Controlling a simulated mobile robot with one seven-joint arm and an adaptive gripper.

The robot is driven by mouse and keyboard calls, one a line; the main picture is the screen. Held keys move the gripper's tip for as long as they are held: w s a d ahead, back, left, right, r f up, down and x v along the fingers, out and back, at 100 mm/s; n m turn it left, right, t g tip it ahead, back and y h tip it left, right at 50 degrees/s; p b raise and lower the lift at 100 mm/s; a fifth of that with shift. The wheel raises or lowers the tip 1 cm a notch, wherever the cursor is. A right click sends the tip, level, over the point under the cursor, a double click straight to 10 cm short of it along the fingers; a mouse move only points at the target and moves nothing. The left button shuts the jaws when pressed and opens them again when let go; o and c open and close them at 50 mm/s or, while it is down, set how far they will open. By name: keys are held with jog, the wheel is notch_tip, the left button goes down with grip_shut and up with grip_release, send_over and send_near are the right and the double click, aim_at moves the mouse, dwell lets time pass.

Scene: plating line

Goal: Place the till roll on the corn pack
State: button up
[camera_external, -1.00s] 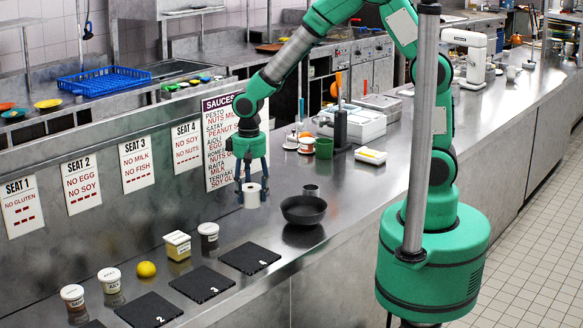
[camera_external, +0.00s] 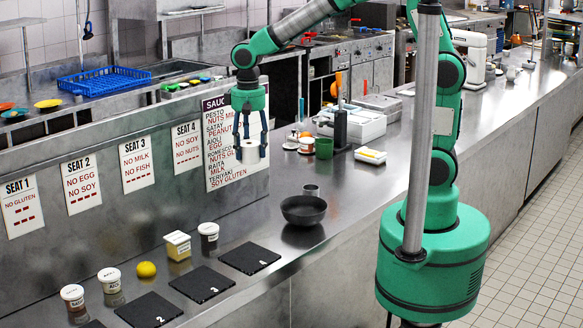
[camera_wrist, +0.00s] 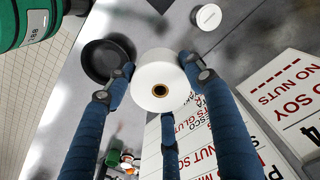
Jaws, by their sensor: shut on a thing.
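The till roll (camera_external: 250,155) is a white cylinder held upright in my gripper (camera_external: 251,145), high above the counter. In the wrist view the roll (camera_wrist: 158,75) sits between the blue fingers, its dark core hole facing the camera. The corn pack seems to be the white tray with yellow contents (camera_external: 370,155), flat on the counter to the right of the green mug. My gripper is to the left of that pack and well apart from it. The print on the pack is too small to read.
A green mug (camera_external: 323,148) and a dark upright stand (camera_external: 341,130) are near the pack. Tubs, a yellow-white box (camera_external: 177,245), a lemon (camera_external: 146,269) and black mats (camera_external: 249,257) lie at front left.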

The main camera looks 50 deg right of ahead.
aim_at(250, 142)
notch_tip(250, 142, up, 4)
jog(key=shift+d+r, duration=0.1)
jog(key=shift+d, duration=0.05)
jog(key=w+d+m+p, duration=0.1)
jog(key=w+d+m, duration=0.2)
jog(key=d, duration=0.8)
jog(key=w+d+m, duration=0.2)
jog(key=d+m, duration=0.1)
jog(key=d, duration=0.9)
jog(key=w+d+m+p, duration=0.1)
jog(key=w+d+m, duration=0.25)
jog(key=d, duration=0.75)
jog(key=s+d+m, duration=0.3)
jog(key=s+d, duration=0.2)
jog(key=d, duration=0.5)
jog(key=s+d+m+p, duration=0.1)
jog(key=s+d+m, duration=0.3)
jog(key=d, duration=0.7)
jog(key=s+d+m, duration=0.2)
jog(key=s+d, duration=0.4)
jog(key=d, duration=0.4)
notch_tip(250, 142, down, 19)
jog(key=shift+d, duration=0.3)
jog(key=w+d, duration=0.3)
jog(key=w, duration=0.1)
jog(key=w+d+f, duration=0.1)
jog(key=w+d, duration=0.6)
jog(key=w, duration=0.1)
jog(key=shift+d+f, duration=0.35)
jog(key=shift+f, duration=0.05)
